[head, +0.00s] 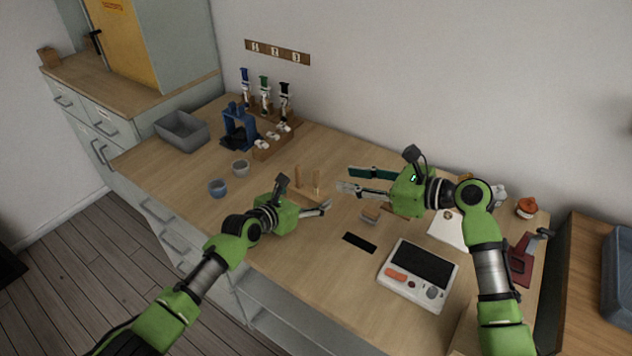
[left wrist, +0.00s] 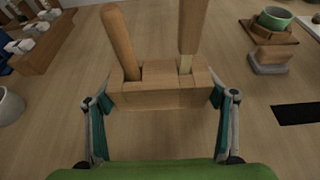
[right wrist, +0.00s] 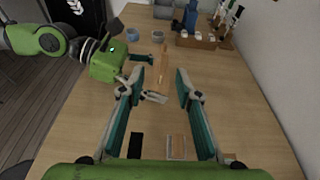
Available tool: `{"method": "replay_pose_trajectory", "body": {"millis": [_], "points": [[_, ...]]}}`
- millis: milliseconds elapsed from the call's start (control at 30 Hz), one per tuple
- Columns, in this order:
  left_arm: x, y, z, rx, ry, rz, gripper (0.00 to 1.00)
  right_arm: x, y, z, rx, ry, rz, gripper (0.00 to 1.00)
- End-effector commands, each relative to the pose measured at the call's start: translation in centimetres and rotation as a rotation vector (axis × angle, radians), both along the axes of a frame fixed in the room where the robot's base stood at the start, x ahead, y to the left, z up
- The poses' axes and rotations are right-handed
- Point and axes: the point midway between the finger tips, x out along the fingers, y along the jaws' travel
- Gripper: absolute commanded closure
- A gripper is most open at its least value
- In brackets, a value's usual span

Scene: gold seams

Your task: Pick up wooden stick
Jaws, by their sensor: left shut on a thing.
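A small wooden block (left wrist: 160,96) holds two upright wooden pieces in the left wrist view. One is a round wooden stick (left wrist: 121,42), leaning a little left; the other is a darker wooden handle (left wrist: 193,27) with a pale, thin lower part. The stick (head: 297,178) and the handle (head: 316,179) also show in the head view. My left gripper (left wrist: 160,100) is shut on the block, one finger at each side. My right gripper (head: 345,180) is open and empty, to the right of the sticks; its spread fingers (right wrist: 157,88) show in the right wrist view.
Two small cups (head: 218,187) stand left of the sticks. A blue stand (head: 238,128) and a wooden rack (head: 272,142) are behind. A black strip (head: 359,243) and a white device (head: 419,275) lie at the front right. The table between the cups and sticks is clear.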

Motion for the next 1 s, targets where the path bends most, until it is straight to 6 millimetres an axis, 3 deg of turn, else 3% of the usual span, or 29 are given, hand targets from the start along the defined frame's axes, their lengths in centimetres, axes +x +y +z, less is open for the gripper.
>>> {"method": "replay_pose_trajectory", "body": {"millis": [133, 433, 1000], "points": [[-0.1, 0.0, -0.2, 0.003, 0.003, 0.0, 0.5, 0.5, 0.5, -0.3, 0.032, 0.029, -0.02, 0.69], [-0.1, 0.0, -0.2, 0.003, 0.003, 0.0, 0.5, 3.3, 4.2, -1.8, 0.032, 0.03, -0.02, 0.69], [-0.1, 0.0, -0.2, 0.003, 0.002, 0.0, 0.5, 6.7, 7.8, -4.4, 0.03, 0.028, -0.019, 0.69]]}}
